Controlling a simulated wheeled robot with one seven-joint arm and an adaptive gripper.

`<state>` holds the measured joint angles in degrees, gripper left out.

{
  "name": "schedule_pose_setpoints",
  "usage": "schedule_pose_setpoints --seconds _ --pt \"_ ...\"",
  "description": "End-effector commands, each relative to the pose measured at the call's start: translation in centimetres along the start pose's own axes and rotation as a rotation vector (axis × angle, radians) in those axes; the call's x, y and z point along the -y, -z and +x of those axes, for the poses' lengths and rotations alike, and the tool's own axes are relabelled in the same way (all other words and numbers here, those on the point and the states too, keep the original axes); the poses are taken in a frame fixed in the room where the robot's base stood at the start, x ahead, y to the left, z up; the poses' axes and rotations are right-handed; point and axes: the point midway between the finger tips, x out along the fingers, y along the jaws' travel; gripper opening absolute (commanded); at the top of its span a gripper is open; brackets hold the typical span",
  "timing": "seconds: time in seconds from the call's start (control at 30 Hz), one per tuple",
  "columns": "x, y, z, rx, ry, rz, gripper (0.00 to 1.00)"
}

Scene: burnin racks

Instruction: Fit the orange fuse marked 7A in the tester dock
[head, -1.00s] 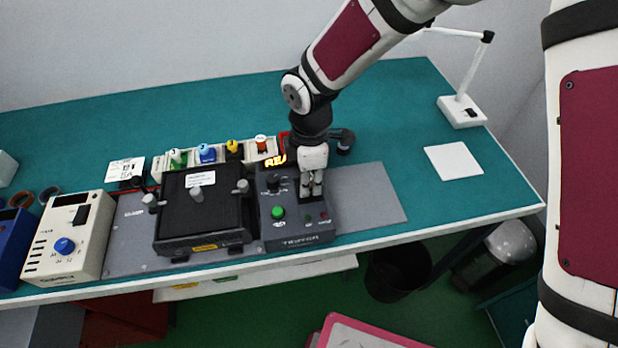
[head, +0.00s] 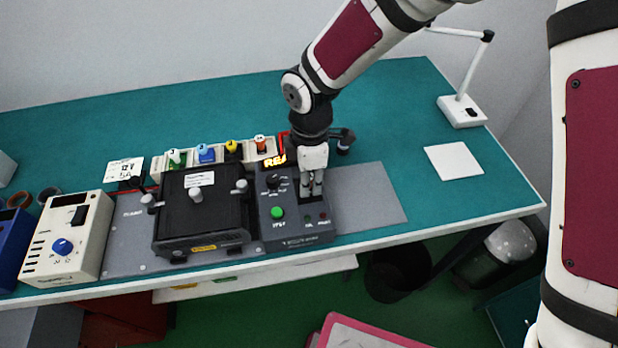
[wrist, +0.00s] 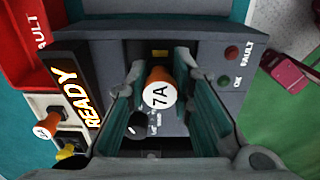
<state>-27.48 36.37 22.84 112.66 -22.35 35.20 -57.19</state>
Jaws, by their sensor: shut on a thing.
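In the wrist view the orange fuse marked 7A (wrist: 160,92) is between the fingers of my gripper (wrist: 163,100), its white round label facing the camera. My gripper is shut on it. In the head view my gripper (head: 312,190) points down at the right part of the tester (head: 296,236). The fuse is over the tester's dock area; its lower end is hidden, so I cannot tell how deep it sits. The tester's lit READY sign (wrist: 80,97) shows in the wrist view. The red and green lamps (wrist: 231,54) look unlit.
Fuses in green, blue, yellow and orange (head: 261,142) stand in a rack behind the black unit (head: 203,218). A cream instrument (head: 68,238) stands at the left. A red FAULT bin (wrist: 30,40) lies beside the tester. The grey mat (head: 367,195) right of the tester is clear.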

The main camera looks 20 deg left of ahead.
Motion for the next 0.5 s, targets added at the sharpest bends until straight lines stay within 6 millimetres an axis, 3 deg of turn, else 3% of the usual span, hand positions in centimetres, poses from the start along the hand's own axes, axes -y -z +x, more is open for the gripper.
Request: schedule_pose_setpoints --seconds 0.5 --pt "-0.03 -0.02 0.59 0.0 0.0 -0.001 0.02"
